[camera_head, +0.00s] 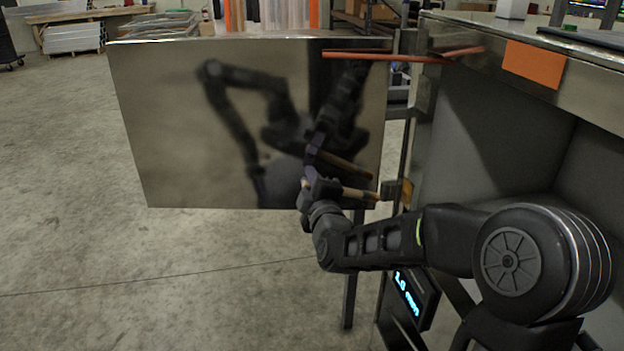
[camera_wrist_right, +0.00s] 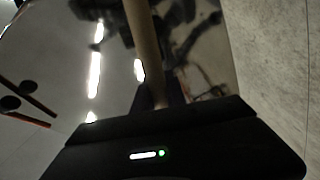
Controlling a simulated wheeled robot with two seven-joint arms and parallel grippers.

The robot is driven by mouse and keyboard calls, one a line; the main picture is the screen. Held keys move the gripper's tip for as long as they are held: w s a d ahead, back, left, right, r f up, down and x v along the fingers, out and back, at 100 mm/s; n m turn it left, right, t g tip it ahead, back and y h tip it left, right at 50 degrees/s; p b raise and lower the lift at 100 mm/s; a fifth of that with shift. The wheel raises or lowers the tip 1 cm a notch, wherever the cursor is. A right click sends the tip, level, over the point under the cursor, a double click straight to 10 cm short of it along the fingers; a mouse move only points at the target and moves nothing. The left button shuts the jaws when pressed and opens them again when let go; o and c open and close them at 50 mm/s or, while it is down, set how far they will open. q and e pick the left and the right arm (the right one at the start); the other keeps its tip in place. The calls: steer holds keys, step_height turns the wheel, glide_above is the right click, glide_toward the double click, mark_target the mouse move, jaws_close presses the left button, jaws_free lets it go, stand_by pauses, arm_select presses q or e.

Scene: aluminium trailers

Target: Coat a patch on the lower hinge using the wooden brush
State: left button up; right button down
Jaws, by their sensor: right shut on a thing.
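My right gripper (camera_head: 312,182) is shut on the wooden brush (camera_head: 357,194) in front of the lower right part of a shiny metal door. The brush points right, and its far end is close to the lower hinge (camera_head: 388,190); I cannot tell whether they touch. A small orange-yellow patch (camera_head: 407,192) shows beside the hinge on the frame. In the right wrist view the wooden brush (camera_wrist_right: 144,45) runs up from the gripper, and its far end is out of frame. My left gripper is not directly in view; only dark arm reflections show in the door.
The mirror-like door (camera_head: 180,130) stands open to the left of a grey metal cabinet (camera_head: 490,130). A thin orange rod (camera_head: 385,57) crosses near the door's top right. An orange patch (camera_head: 533,62) is on the cabinet's upper edge. Concrete floor (camera_head: 70,250) is open at left.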

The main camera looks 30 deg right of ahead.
steer(key=a, duration=0.1)
steer(key=w+a+p, duration=0.1)
steer(key=shift+a, duration=0.4)
steer(key=s+a+f+n+y, duration=0.1)
steer(key=a+f+n+y, duration=0.2)
steer(key=a+y, duration=0.2)
steer(key=s+a+f+n+y, duration=0.2)
steer(key=a+y, duration=0.4)
steer(key=a, duration=0.5)
steer(key=shift+a+f+n, duration=0.2)
steer(key=shift+f+n, duration=0.25)
steer(key=shift+n, duration=0.65)
